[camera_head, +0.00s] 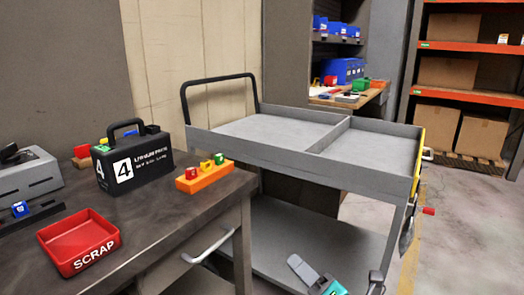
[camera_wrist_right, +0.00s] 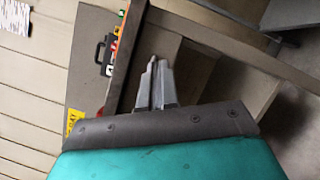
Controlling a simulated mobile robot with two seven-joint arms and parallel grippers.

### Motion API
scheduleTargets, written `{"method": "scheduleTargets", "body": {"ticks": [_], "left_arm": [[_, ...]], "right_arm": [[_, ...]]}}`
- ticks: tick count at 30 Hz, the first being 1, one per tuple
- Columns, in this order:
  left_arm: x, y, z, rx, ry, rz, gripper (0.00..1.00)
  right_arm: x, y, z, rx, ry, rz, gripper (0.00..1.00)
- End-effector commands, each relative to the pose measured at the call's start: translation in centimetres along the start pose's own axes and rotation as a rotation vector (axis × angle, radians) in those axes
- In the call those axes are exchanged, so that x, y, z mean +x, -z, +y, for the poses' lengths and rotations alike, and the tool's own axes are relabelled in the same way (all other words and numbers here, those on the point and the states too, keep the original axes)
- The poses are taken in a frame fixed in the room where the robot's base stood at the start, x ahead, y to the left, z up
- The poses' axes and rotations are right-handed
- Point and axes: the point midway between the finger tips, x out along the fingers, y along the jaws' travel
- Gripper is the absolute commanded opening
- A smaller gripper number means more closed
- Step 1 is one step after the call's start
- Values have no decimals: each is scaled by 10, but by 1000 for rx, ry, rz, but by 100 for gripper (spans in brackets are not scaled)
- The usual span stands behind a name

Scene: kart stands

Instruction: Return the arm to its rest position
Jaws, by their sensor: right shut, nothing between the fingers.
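My right gripper (camera_head: 299,266) shows at the bottom of the head view, in front of the grey cart (camera_head: 283,184) and low against its lower shelf. In the right wrist view its two fingers (camera_wrist_right: 154,78) are together and hold nothing. Its teal wrist housing fills the bottom of that view. The rest of the right arm is mostly out of the frame. My left gripper is in neither view.
The workbench (camera_head: 165,226) on the left carries a red SCRAP tray (camera_head: 80,240), a black case (camera_head: 135,160) and an orange block (camera_head: 205,176) with coloured pieces. The cart's top tray is empty. Shelves with cardboard boxes (camera_head: 447,74) stand at the right back, beyond open floor.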

Motion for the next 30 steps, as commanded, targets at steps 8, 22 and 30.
{"method": "scheduleTargets", "body": {"ticks": [8, 22, 30], "left_arm": [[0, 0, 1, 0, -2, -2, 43], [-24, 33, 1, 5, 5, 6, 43], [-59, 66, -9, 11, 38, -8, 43]], "right_arm": [[-100, 40, -59, 1202, 302, -397, 0], [-198, 87, -54, 2065, 515, -834, 0], [-204, 56, -12, 2037, 507, -864, 0]]}}
